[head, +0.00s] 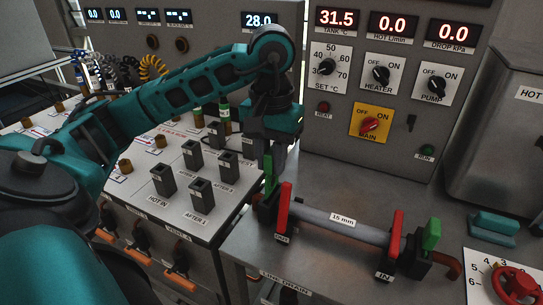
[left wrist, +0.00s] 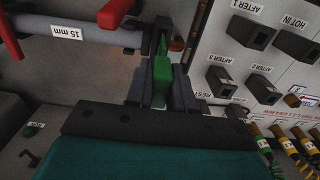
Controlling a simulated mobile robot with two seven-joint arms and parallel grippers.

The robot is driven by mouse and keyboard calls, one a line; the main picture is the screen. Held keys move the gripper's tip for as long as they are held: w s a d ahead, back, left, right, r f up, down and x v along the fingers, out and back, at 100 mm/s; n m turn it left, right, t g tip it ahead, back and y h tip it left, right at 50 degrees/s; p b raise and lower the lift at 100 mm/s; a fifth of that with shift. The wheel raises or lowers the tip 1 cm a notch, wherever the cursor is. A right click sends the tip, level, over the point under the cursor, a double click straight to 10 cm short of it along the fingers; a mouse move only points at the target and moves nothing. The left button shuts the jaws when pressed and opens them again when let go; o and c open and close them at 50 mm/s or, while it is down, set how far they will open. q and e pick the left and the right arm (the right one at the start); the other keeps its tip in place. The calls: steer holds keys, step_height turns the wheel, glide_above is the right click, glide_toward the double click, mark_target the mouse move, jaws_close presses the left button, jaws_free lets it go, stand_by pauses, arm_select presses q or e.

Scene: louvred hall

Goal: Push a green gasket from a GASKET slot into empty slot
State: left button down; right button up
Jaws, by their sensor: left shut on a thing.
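A grey pipe section labelled 15 mm (head: 345,229) lies between two dark end fittings with red levers, on the steel bench. My left gripper (head: 267,158) points down at the left end fitting, near the OUT label. It is shut on a green gasket (head: 268,176), whose lower part meets the dark fitting. In the left wrist view the gasket (left wrist: 161,78) stands between the two dark fingers, its far end at the black fitting; how deep it sits cannot be told. Another green gasket (head: 432,234) stands upright in the right end fitting, near the IN label. No GASKET slot label is readable. My right gripper is not in view.
A panel with dark square sockets (head: 202,196) lies left of the pipe. A control cabinet with displays, knobs and a yellow MAIN switch (head: 370,123) stands behind. A red valve wheel (head: 515,283) and a teal block (head: 494,224) are at the right. Bench behind the pipe is clear.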

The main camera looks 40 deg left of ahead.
mark_target(272, 180)
arm_select(q)
steer(key=shift+f+b, duration=1.1)
steer(key=shift+f, duration=0.15)
steer(key=shift+f+b, duration=0.7)
steer(key=shift+f, duration=0.05)
steer(key=shift+f+b, duration=0.4)
steer(key=shift+f, duration=0.25)
steer(key=c, duration=0.9)
jaws_free()
